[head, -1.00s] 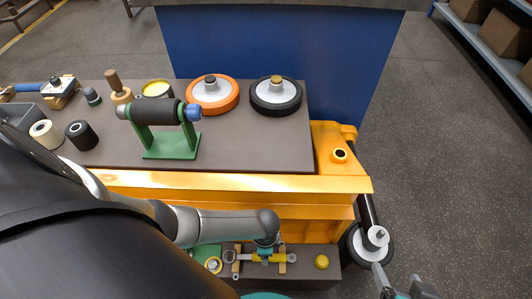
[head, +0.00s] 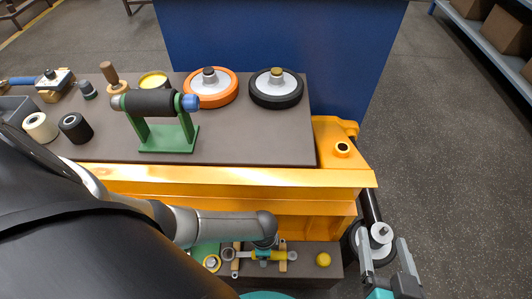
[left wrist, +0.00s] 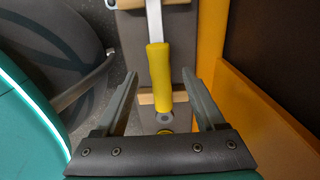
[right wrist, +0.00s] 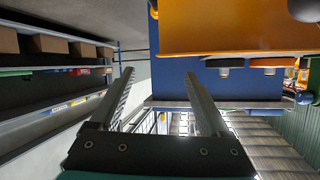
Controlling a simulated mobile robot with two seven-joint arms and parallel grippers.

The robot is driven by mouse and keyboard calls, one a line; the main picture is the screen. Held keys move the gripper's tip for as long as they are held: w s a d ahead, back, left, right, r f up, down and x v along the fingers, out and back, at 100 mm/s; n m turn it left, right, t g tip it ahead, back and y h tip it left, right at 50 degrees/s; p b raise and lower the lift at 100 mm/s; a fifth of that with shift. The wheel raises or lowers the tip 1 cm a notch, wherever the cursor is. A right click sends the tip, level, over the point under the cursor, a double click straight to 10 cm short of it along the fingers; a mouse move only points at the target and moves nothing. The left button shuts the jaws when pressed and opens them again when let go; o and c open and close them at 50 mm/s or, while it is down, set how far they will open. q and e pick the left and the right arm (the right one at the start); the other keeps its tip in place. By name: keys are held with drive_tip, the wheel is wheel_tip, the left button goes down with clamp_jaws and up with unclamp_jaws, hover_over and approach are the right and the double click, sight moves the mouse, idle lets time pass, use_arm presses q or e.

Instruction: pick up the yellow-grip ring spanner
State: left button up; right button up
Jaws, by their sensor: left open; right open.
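The ring spanner lies across two wooden rests on the low shelf in the head view, its yellow grip (head: 286,256) to the right and its grey shaft and ring end to the left. In the left wrist view the yellow grip (left wrist: 159,72) runs between the fingers with clear gaps on both sides. My left gripper (left wrist: 161,80) is open around the grip, not closed on it. In the head view the left gripper (head: 264,250) is over the spanner, mostly hidden by its wrist. My right gripper (head: 383,238) is open and empty, at the right beside the cart.
A yellow ball (head: 323,260) sits right of the spanner on the low shelf (head: 325,278). The orange bench edge (head: 240,178) overhangs behind. Floor at right is open.

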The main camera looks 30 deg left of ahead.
use_arm(q)
drive_tip(key=shift+f+b, duration=0.55)
drive_tip(key=shift+f, duration=0.5)
use_arm(e)
drive_tip(key=shift+s+a+r+m+t+y, duration=0.15)
drive_tip(key=shift+s+a+r+t+y, duration=0.15)
drive_tip(key=shift+a+r+t, duration=0.35)
drive_tip(key=shift+s+a+r+m+t+y, duration=0.15)
drive_tip(key=shift+a+r+t+y, duration=0.15)
drive_tip(key=shift+t, duration=0.65)
use_arm(q)
clamp_jaws()
